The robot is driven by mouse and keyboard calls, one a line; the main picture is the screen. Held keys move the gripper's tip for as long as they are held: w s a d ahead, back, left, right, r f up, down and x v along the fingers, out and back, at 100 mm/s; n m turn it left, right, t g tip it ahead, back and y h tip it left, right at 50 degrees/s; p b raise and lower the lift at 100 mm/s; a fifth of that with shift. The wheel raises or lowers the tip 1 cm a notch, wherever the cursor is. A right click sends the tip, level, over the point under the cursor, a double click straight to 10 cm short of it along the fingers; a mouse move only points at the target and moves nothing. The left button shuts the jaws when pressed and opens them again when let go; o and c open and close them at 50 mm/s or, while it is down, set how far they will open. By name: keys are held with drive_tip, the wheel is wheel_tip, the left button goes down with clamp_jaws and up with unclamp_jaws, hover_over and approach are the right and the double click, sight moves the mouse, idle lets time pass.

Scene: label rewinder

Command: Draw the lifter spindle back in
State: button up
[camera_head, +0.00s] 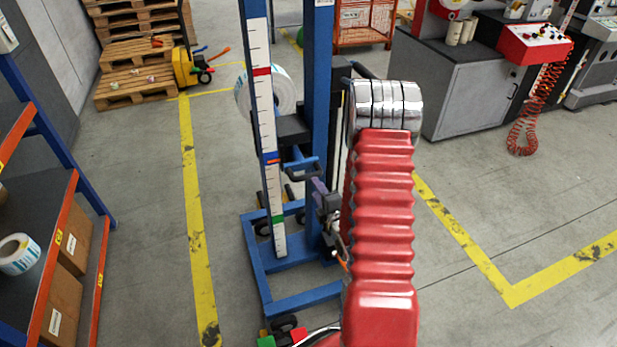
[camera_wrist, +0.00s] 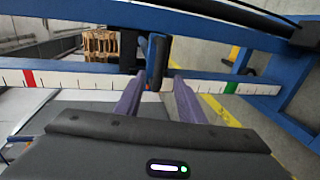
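The blue lifter (camera_head: 320,70) stands ahead, with a white scale strip (camera_head: 262,110) bearing red, blue and green marks. A black carriage block (camera_head: 293,130) sits on its mast. A white label roll (camera_head: 284,88) is behind the strip; I cannot make out the spindle itself. Below the block is a dark handle (camera_head: 303,174) by a blue bracket. In the wrist view the handle (camera_wrist: 157,60) stands between the purple fingertips of my gripper (camera_wrist: 158,78), which also shows in the head view (camera_head: 317,186). The fingers are apart, with gaps beside the handle; I see no grip on it.
A blue and orange shelf (camera_head: 62,225) with boxes and a roll is at the left. A grey cabinet (camera_head: 460,85) with a red control box (camera_head: 535,43) stands at the right. Pallets (camera_head: 135,75) and a yellow pallet truck (camera_head: 185,68) are at the back left. Clear floor lies between.

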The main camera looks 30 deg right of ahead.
sight(308, 178)
drive_tip(key=x, duration=0.9)
drive_tip(key=shift+w, duration=0.15)
clamp_jaws()
drive_tip(key=shift+f, duration=0.1)
idle(0.5)
